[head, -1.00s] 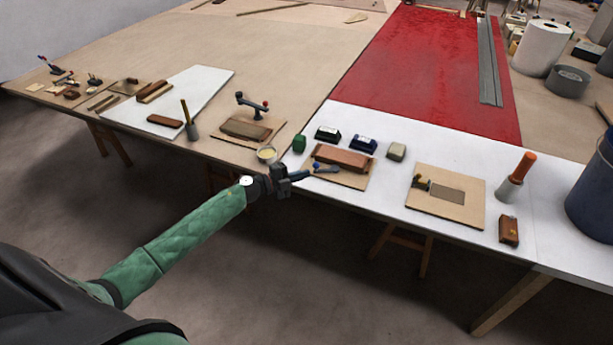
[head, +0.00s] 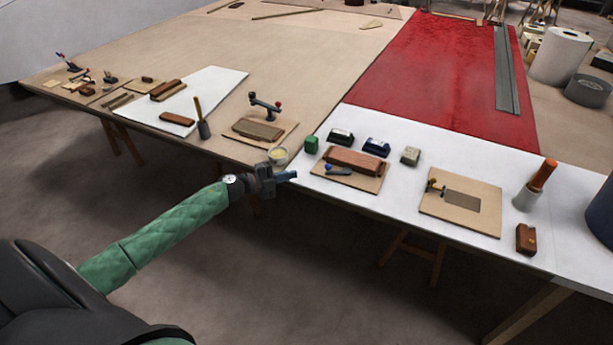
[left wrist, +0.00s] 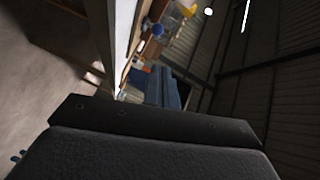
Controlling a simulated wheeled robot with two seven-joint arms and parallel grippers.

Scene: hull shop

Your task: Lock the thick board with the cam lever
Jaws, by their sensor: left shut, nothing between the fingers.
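A thick reddish-brown board (head: 356,161) lies on a tan base plate (head: 347,181) on the white-covered table edge in the head view. A cam lever with a blue knob (head: 330,168) lies low along the board's near side, its arm running to the right. My left gripper (head: 292,176) is shut and empty, just left of the base plate and apart from the lever. Its blue fingers show in the left wrist view (left wrist: 168,90). A blue round thing (left wrist: 157,29) beyond them may be the knob; I cannot tell. My right gripper is not in view.
A green block (head: 311,145) and dark blocks (head: 340,137) sit behind the board. Another plate (head: 462,220) and an orange-handled tool (head: 540,178) are right.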

